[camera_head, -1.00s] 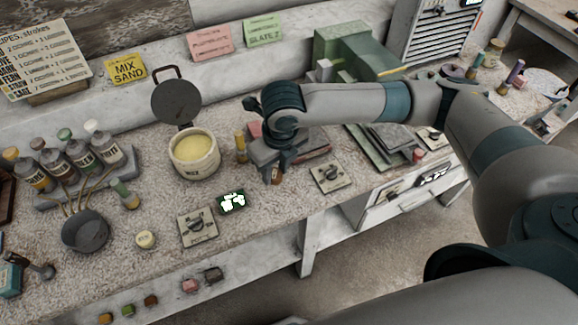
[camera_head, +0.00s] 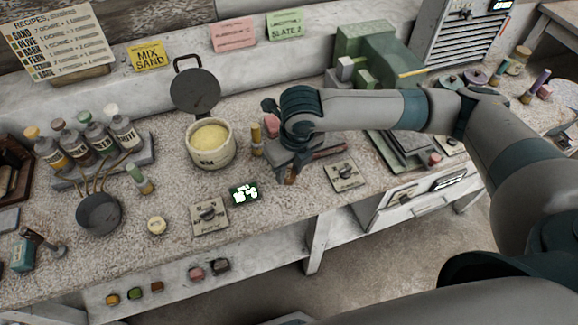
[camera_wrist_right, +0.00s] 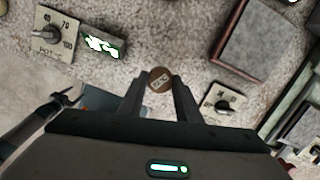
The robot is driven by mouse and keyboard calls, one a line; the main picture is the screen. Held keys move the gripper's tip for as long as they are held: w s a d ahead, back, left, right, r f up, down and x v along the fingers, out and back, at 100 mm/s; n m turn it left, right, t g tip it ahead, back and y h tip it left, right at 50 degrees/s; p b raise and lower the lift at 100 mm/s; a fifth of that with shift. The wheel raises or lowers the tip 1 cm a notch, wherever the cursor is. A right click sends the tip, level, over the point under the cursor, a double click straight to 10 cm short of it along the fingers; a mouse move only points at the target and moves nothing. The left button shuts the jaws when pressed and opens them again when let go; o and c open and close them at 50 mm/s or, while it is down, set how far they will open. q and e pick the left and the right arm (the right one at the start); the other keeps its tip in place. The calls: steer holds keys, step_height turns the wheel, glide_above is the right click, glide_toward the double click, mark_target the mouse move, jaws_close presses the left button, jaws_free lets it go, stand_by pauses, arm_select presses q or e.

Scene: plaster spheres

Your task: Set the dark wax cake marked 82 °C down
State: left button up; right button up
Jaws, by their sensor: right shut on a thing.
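The dark brown wax cake (camera_wrist_right: 161,80), a small round disc with a pale marking like "82 °C", shows in the right wrist view between the fingertips. My right gripper (camera_wrist_right: 158,88) is shut on it. In the head view the right gripper (camera_head: 291,174) points down over the bench's front part, and only a small brown bit of the cake shows at the fingertips. Whether the cake touches the bench or hangs just above it, I cannot tell. My left gripper is not in view.
Left of the gripper are a lit display (camera_head: 243,194) and a dial plate (camera_head: 209,216); another dial plate (camera_head: 344,174) is to its right. A pot of yellow wax (camera_head: 210,145) stands behind left. A pale round cake (camera_head: 156,225) lies farther left. Speckled bench surface is bare around the gripper.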

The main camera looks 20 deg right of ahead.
steer(key=shift+f+b, duration=0.7)
steer(key=shift+f, duration=1.2)
steer(key=shift+p, duration=0.8)
steer(key=shift+f, duration=0.7)
stand_by(0.8)
steer(key=o, duration=1.1)
steer(key=shift+r, duration=0.2)
steer(key=shift+r+p, duration=1.85)
steer(key=shift+p, duration=0.2)
